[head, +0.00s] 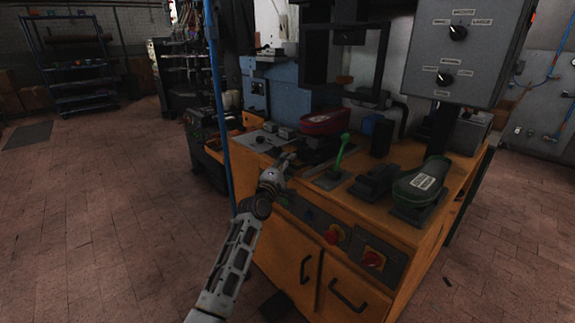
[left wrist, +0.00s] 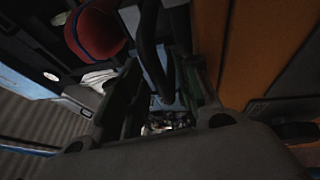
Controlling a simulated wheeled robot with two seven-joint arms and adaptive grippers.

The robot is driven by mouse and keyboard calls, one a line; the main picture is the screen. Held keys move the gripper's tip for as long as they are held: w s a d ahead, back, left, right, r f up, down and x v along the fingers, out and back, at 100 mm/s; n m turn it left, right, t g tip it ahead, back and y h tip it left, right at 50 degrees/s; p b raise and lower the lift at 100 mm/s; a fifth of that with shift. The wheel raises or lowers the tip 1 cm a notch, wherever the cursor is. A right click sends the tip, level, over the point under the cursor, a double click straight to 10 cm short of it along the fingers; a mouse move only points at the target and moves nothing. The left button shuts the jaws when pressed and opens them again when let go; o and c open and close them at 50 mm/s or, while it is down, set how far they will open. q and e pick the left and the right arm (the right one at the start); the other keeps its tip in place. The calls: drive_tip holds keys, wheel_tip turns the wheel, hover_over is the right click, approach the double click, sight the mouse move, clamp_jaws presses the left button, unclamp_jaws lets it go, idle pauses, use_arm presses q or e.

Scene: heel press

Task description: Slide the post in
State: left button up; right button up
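A post with a red, shoe-shaped top (head: 328,122) stands on a dark base on the orange press bench (head: 395,215). Its red part also shows at the upper left of the left wrist view (left wrist: 95,32). My left gripper (head: 287,161) is at the bench's front edge, just left of and below the red post. In the left wrist view its fingers (left wrist: 160,75) are apart, with a dark curved bar (left wrist: 151,50) between them. I cannot tell whether they touch the bar. A second post with a green top and white label (head: 425,182) sits at the right. My right gripper is not in view.
A green lever (head: 342,152) stands up right of my left gripper. A dark press frame (head: 345,85) rises behind the red post. A grey control box (head: 465,45) hangs at the upper right.

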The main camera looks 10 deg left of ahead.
use_arm(q)
drive_tip(key=shift+f, duration=0.15)
drive_tip(key=shift+s, duration=0.1)
drive_tip(key=shift+w+a+r+v, duration=0.3)
drive_tip(key=shift+a+v, duration=0.5)
drive_tip(key=shift+v, duration=4.45)
drive_tip(key=shift+w+a+r+v, duration=0.1)
drive_tip(key=shift+a+r+v, duration=0.55)
drive_tip(key=shift+v, duration=4.65)
wheel_tip(320, 180, down, 21)
drive_tip(key=a+m+g+y+p, duration=0.2)
drive_tip(key=m+g+y+p, duration=0.1)
drive_tip(key=p, duration=0.6)
drive_tip(key=shift+r+m+g, duration=0.25)
drive_tip(key=shift+m+g, duration=0.05)
drive_tip(key=shift+g, duration=0.6)
drive_tip(key=shift+a, duration=0.15)
